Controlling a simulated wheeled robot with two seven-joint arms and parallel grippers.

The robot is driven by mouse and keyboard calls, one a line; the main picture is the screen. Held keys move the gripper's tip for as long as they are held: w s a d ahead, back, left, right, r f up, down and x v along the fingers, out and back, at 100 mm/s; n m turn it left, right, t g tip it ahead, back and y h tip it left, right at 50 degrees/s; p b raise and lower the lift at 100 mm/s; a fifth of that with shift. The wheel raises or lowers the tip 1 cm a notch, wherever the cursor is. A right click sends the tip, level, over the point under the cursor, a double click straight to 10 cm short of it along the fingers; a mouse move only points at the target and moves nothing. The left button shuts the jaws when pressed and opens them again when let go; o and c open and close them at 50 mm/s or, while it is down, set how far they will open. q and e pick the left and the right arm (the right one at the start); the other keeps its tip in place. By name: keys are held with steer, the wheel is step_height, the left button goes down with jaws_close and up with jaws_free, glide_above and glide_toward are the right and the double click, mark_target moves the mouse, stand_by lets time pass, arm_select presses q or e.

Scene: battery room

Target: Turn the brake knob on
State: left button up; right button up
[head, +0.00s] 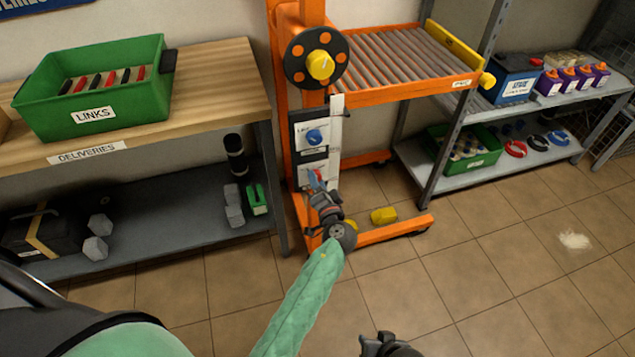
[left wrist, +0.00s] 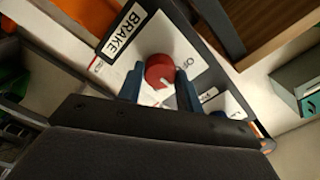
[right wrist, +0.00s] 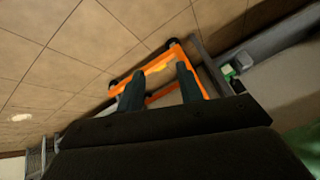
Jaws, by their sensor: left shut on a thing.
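The red brake knob (left wrist: 160,71) sits on a white panel under a "BRAKE" label (left wrist: 123,34) in the left wrist view. My left gripper (left wrist: 159,85) has its two blue fingers on either side of the knob and is shut on it. A white mark shows on the knob's face, with lettering beside it. In the head view my left gripper (head: 318,183) is at the lower panel of the orange lift (head: 304,220) and hides most of the knob. My right gripper (right wrist: 160,88) is open and empty, its fingers well apart above the floor.
A blue knob (head: 314,137) sits just above on the same panel, and a yellow-centred round dial (head: 318,66) is higher up. The deliveries bench (head: 200,118) stands to the left, a roller deck (head: 395,65) to the right.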

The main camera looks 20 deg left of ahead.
arm_select(q)
steer(key=shift+m+p, duration=1.85)
steer(key=shift+m, duration=2.65)
arm_select(e)
steer(key=s+d+r+g, duration=0.1)
steer(key=s+d+r, duration=0.1)
steer(key=r, duration=1)
steer(key=shift+d+h, duration=0.4)
steer(key=shift+d, duration=0.15)
arm_select(q)
steer(key=shift+f, duration=0.1)
arm_select(e)
steer(key=shift+r, duration=0.1)
arm_select(q)
steer(key=o, duration=1)
steer(key=shift+b+v, duration=0.85)
steer(key=shift+v, duration=3.1)
arm_select(e)
steer(key=shift+y, duration=0.3)
steer(key=shift+w+a+f, duration=0.15)
steer(key=shift+a+f, duration=0.45)
steer(key=shift+f, duration=0.25)
steer(key=shift+w+a+f, duration=0.1)
steer(key=shift+a+f, duration=0.45)
steer(key=shift+f, duration=0.25)
